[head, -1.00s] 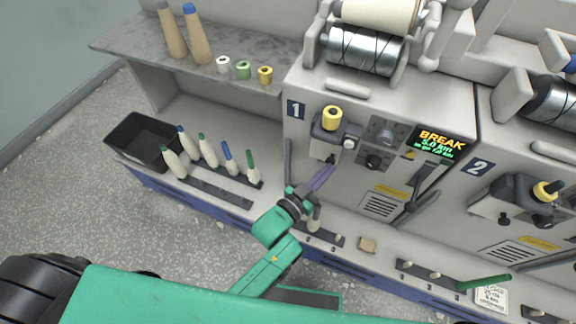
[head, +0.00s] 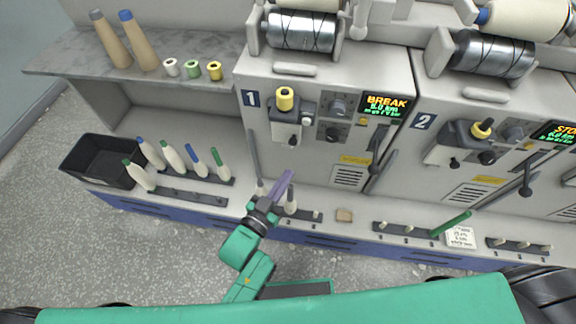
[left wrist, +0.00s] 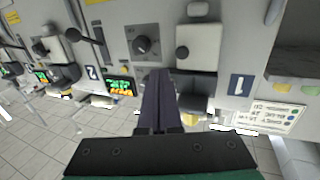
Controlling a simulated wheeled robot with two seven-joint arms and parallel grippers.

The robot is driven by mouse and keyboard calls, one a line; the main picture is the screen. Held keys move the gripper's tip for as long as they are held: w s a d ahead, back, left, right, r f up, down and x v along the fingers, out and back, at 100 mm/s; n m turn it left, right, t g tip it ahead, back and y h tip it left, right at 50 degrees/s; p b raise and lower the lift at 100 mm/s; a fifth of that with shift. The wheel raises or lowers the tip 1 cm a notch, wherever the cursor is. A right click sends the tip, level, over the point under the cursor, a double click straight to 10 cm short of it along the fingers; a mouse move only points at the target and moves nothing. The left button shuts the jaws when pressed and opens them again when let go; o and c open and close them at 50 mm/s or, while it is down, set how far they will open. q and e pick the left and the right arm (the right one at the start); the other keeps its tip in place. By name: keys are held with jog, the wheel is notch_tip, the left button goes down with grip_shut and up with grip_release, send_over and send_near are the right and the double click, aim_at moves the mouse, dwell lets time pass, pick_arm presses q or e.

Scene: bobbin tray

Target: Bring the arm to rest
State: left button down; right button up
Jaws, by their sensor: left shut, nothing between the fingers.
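My left gripper (head: 287,176) is shut and empty. It points up and away from me, in front of the lower face of station 1 (head: 252,98), below the unit with the yellow bobbin (head: 285,98). It appears clear of the machine, though the exact gap cannot be told. In the left wrist view the shut dark fingers (left wrist: 158,90) show against the machine front, with the dark knob (left wrist: 143,45) and the lit display (left wrist: 120,87) beyond. My right gripper is not in view.
Station 2 (head: 422,120) stands beside station 1.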

pick_arm(q)
jog(key=s, duration=0.2)
jog(key=s+a, duration=0.1)
jog(key=s, duration=0.2)
jog(key=shift+s+a, duration=0.15)
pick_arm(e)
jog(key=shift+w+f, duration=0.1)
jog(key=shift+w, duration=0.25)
